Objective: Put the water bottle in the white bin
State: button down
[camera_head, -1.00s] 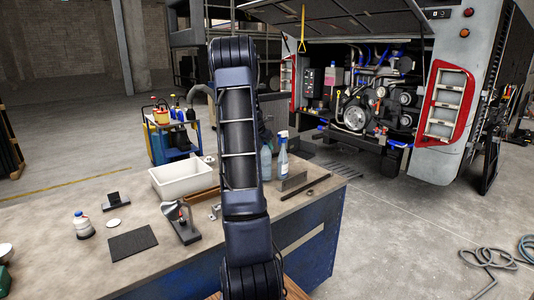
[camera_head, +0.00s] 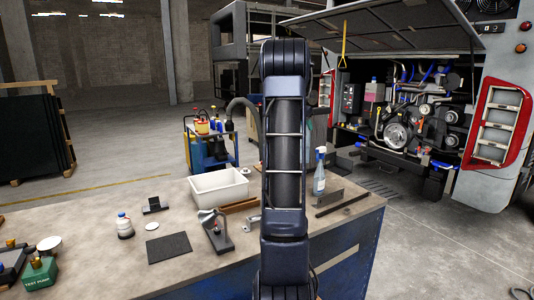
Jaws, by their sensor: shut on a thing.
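The white bin (camera_head: 224,198) is an open rectangular tub on the far side of the workbench, left of my arm. Its inside shows in part and looks empty. I do not see the water bottle; my upright dark arm covers the strip of bench just right of the bin. A bottle with a blue spray head (camera_head: 319,173) stands upright right of my arm. My gripper is hidden behind my arm or out of frame, so I cannot see what it holds.
On the workbench (camera_head: 95,225) are a small white bottle (camera_head: 124,226), a dark mat (camera_head: 169,247), a metal tool on a stand (camera_head: 215,231) and a green box (camera_head: 40,271). A metal angle piece (camera_head: 328,196) lies near the spray bottle. A cart (camera_head: 208,148) stands behind.

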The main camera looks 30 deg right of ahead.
notch_tip(320, 180, up, 12)
jog(key=shift+f, duration=0.1)
jog(key=w+a+n+t+y, duration=0.1)
jog(key=w+a+n, duration=0.2)
jog(key=w+a, duration=0.7)
jog(key=w+a+n+t+y, duration=0.1)
jog(key=w+a+n+t, duration=0.3)
jog(key=a, duration=1.2)
jog(key=w+a+n+g+y, duration=0.1)
jog(key=w+a+n, duration=0.2)
jog(key=w+a, duration=0.75)
notch_tip(320, 180, down, 31)
jog(key=s+a, duration=0.2)
jog(key=shift+a+m, duration=0.2)
jog(key=shift+m, duration=0.1)
jog(key=shift+s+f, duration=0.1)
jog(key=c, duration=1.1)
grip_release()
jog(key=shift+f, duration=0.1)
jog(key=shift+c, duration=0.2)
jog(key=shift+o, duration=0.2)
